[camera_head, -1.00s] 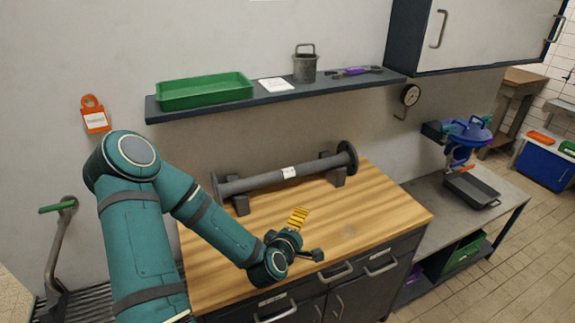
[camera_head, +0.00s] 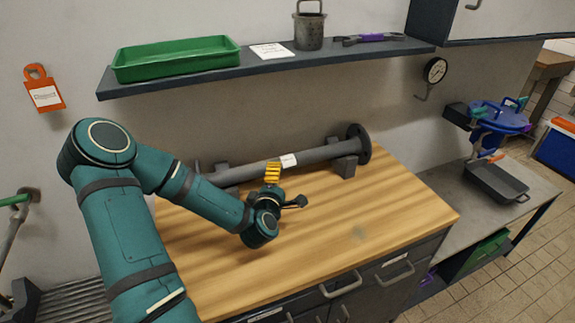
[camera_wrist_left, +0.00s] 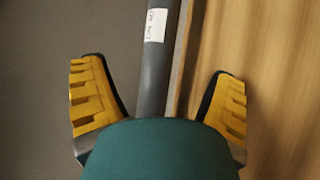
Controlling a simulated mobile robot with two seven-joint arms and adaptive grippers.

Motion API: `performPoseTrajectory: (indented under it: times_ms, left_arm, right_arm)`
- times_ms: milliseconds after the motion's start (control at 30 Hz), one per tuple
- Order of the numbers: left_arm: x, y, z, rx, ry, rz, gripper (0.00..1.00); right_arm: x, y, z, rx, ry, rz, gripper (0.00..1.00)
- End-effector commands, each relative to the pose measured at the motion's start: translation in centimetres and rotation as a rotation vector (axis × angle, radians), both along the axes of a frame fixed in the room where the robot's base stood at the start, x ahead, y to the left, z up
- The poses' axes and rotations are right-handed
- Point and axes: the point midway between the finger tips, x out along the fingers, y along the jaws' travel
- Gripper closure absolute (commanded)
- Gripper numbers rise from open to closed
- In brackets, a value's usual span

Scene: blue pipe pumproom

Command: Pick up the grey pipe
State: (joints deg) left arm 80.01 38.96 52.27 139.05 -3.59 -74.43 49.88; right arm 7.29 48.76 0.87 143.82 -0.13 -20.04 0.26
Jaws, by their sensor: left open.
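The grey pipe (camera_head: 322,153) lies across two dark support blocks at the back of the wooden worktop, with a round flange at its right end and a white label near its middle. My left gripper (camera_head: 273,172) is at the pipe's near side, just below the label. In the left wrist view the open yellow fingers (camera_wrist_left: 158,100) stand either side of the pipe (camera_wrist_left: 157,75), apart from it. My left arm hides part of the pipe's left end. My right gripper does not show.
A shelf (camera_head: 185,80) above holds a green tray (camera_head: 175,65), a paper, a metal pot (camera_head: 309,32) and a tool with a purple part. A gauge (camera_head: 435,70) hangs on the wall. The worktop's right front (camera_head: 390,215) is clear.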

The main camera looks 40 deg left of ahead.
Motion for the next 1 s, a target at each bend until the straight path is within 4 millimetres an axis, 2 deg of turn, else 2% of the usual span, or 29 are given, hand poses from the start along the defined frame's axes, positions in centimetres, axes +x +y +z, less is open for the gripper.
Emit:
performPoseTrajectory:
  times_ms: [100,233,533,800,1000]
  left_arm:
    - [2.1,1.3,-0.5,-0.001,-0.003,0.003,0.14]
    - [3.9,2.2,-0.9,-0.002,-0.001,0.001,0.14]
    - [5.8,3.4,-1.3,-0.002,-0.001,0.001,0.14]
    - [8.8,5.3,-2.0,-0.002,0.0,0.0,0.14]
    - [9.5,5.7,-2.1,-0.002,0.001,0.0,0.14]
  right_arm:
    - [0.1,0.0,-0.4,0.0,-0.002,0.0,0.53]
    - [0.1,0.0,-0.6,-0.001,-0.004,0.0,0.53]
    - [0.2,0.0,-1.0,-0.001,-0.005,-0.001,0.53]
    - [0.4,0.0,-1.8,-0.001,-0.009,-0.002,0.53]
    - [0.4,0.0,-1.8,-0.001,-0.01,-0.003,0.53]
